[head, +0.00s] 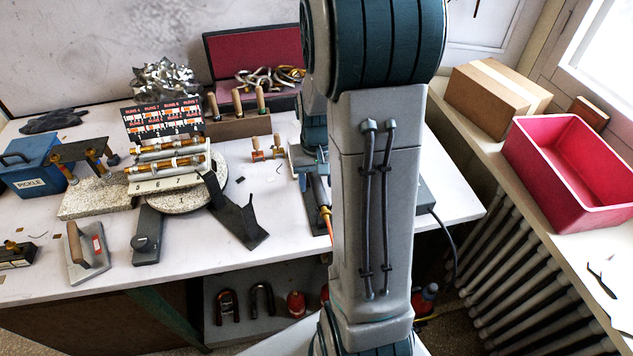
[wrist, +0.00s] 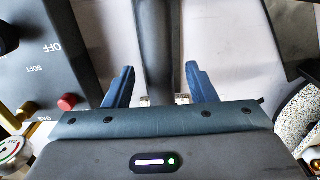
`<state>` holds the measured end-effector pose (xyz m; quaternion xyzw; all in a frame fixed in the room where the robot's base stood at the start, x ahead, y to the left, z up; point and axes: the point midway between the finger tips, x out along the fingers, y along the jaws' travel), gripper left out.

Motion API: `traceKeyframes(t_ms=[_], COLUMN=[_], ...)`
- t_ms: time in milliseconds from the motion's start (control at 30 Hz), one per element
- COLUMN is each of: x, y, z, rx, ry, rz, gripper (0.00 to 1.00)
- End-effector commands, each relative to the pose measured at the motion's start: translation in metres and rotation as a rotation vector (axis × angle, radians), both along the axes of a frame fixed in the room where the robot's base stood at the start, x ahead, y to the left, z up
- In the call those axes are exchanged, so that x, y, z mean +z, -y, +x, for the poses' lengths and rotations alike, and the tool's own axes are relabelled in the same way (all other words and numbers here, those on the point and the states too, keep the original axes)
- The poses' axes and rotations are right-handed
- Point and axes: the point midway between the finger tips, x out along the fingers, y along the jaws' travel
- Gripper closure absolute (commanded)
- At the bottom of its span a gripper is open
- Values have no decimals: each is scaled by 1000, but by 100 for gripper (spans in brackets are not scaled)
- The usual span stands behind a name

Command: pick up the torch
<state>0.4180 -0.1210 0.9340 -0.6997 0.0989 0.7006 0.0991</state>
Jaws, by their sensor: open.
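The torch shows in the wrist view as a thick dark grey handle (wrist: 154,35) running down from the top edge between my fingers. In the head view, a dark cylinder with a brass and orange end (head: 319,194), seemingly the torch, lies on the bench just left of my arm, partly hidden by it. My gripper (wrist: 159,70) is open, with one blue finger on each side of the handle and a gap at both sides. The handle's lower end is hidden behind the gripper body. I cannot tell how far above it the fingertips are.
A grey control box (wrist: 50,55) with "OFF" and "SOFT" labels and a red knob stands close left of my gripper; a gauge (wrist: 12,152) is below it. A speckled stone (wrist: 303,115) is at right. A dark angled stand (head: 238,218) lies left on the bench.

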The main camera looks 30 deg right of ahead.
Motion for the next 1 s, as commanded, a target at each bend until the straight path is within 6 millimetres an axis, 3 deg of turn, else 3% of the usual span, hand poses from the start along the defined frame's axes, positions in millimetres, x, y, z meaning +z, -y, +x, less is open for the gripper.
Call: traceKeyframes(t_ms=[133,367,567,867,1000], x=[-13,-16,-15,-13,0], y=[0,0,0,0,0], z=[0,0,0,1,1], rx=[1,1,1,1,1], ry=[-1,1,1,3,5], rz=[0,0,0,-1,-1], gripper=[49,49,96,96,96])
